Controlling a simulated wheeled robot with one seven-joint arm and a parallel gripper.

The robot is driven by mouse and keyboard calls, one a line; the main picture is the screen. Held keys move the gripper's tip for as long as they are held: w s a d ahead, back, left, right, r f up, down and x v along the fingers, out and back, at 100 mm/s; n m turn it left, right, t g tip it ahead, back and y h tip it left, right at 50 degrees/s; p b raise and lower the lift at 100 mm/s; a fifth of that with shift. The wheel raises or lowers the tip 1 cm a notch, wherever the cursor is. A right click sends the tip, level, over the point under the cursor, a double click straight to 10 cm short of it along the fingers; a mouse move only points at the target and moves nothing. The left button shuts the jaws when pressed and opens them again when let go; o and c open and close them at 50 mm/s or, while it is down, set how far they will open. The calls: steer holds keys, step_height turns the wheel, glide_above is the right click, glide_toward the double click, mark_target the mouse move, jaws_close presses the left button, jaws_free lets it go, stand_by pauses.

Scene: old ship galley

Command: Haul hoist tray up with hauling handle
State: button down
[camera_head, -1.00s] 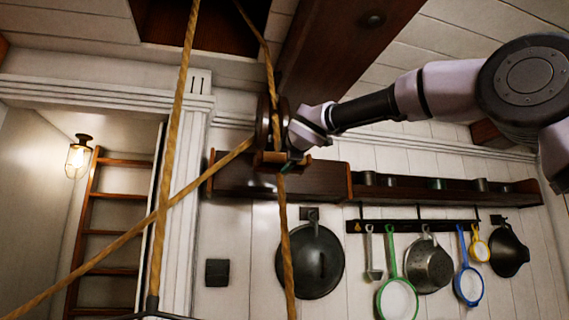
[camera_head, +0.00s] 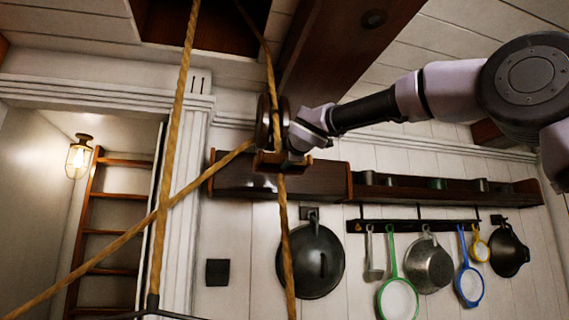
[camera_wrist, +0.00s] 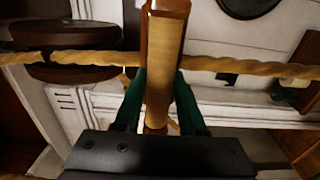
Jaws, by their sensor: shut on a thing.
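The hauling handle is a wooden bar (camera_wrist: 165,75) that stands upright in the wrist view, beside the rope. My gripper (camera_wrist: 158,90), with green fingers, is shut on it. In the head view my gripper (camera_head: 287,157) is at the wooden block below a dark round pulley wheel (camera_head: 263,122). The hauling rope (camera_head: 285,235) passes there and hangs down in front of the wall. Another rope (camera_head: 178,110) runs down to a dark metal fitting (camera_head: 152,303) at the bottom edge. The hoist tray itself is not clearly in view.
A brown wooden shelf (camera_head: 440,192) with cups runs along the wall on the right. Pans and strainers hang under it, including a black pan (camera_head: 310,262). A ladder (camera_head: 105,235) and a lit lamp (camera_head: 78,158) are at left. A diagonal rope (camera_head: 100,258) crosses there.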

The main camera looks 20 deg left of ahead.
step_height(320, 180, down, 22)
steer(key=d, duration=0.2)
steer(key=shift+s+d, duration=0.15)
steer(key=shift+s, duration=0.25)
